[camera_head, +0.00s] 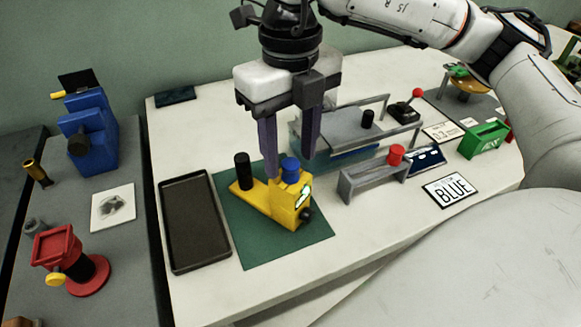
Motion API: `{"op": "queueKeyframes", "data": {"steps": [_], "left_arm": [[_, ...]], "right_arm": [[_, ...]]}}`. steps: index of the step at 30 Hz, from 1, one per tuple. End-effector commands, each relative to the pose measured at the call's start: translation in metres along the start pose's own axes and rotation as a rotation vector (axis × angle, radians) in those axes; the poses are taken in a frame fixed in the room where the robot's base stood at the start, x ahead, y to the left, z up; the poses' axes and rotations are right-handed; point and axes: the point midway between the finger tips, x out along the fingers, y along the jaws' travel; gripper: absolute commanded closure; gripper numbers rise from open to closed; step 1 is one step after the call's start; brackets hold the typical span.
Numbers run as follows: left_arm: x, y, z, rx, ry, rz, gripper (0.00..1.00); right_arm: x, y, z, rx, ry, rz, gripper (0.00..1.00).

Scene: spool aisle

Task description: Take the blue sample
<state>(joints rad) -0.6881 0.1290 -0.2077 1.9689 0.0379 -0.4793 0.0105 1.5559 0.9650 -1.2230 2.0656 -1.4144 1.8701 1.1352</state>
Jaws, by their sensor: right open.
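A small blue cylinder (291,166) stands on top of a yellow device (285,203) on a green mat (243,252). A black cylinder (242,166) stands on the device's left end. My right gripper (288,161) points down with its dark fingers apart, close above and around the blue cylinder in the picture. I cannot tell whether either finger touches it. A card reading BLUE (450,190) lies to the right on the white table. My left gripper is not in view.
A black tray (193,266) lies left of the mat. A grey stand with a red knob (396,153) and a grey platform (345,126) are to the right. A blue device (88,140) and red stand (84,270) occupy the dark left table. The table's front strip is clear.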

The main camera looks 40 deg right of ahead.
Motion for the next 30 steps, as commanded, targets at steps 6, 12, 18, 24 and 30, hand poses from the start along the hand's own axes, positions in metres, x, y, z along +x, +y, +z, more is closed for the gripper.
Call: {"op": "queueKeyframes", "data": {"steps": [6, 12, 18, 24, 30], "left_arm": [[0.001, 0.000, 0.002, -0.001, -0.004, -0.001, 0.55], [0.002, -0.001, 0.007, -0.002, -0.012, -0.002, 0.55], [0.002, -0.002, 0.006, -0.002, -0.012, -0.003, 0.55], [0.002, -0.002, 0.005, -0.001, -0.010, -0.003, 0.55], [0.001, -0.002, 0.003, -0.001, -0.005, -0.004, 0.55]], "right_arm": [[0.019, 0.000, 0.000, 0.002, 0.000, 0.000, 0.55], [0.020, 0.000, 0.000, 0.002, -0.001, 0.001, 0.55], [0.019, 0.000, 0.000, 0.002, -0.001, 0.001, 0.89], [0.019, 0.000, 0.000, 0.002, -0.001, 0.001, 1.00], [0.011, 0.000, 0.001, 0.002, -0.003, 0.001, 1.00]]}}
